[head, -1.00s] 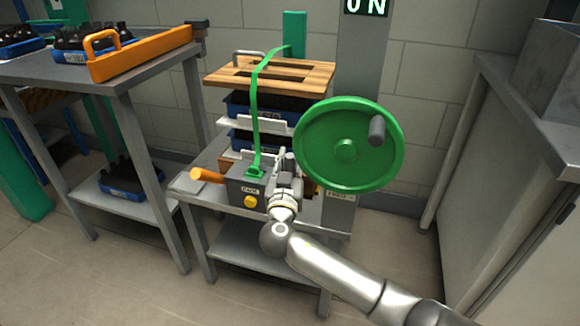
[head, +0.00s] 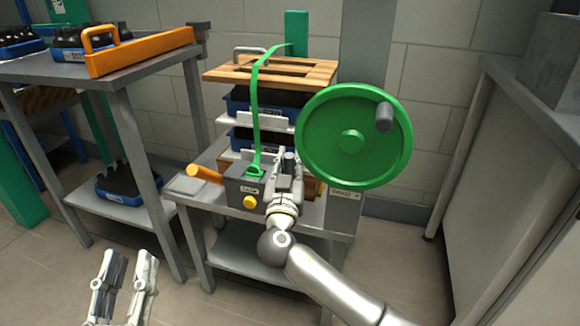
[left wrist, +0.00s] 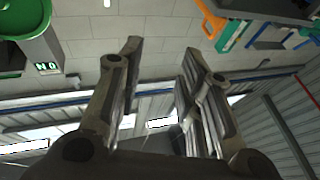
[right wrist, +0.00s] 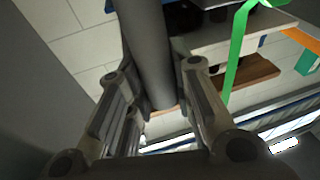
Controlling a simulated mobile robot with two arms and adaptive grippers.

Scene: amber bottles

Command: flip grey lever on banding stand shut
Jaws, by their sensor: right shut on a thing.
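The banding stand (head: 186,191) is a grey metal table. On it is a dark grey tensioner box (head: 236,188) with a yellow button (head: 250,202) and an orange handle (head: 205,174). A green strap (head: 254,110) runs from the box up over the wooden lid of a crate stack. My right gripper (head: 285,163) is just right of the box. In the right wrist view its fingers are closed around the grey lever (right wrist: 148,50), a thick cylinder; my gripper mostly hides it in the head view. My left gripper (head: 128,258) is open and empty, low at the left.
A big green handwheel (head: 325,150) with a dark knob stands close to the right of my right gripper. A grey table (head: 60,76) with an orange-handled tray is at the left. A grey cabinet (head: 500,180) is at the right. The floor in front is clear.

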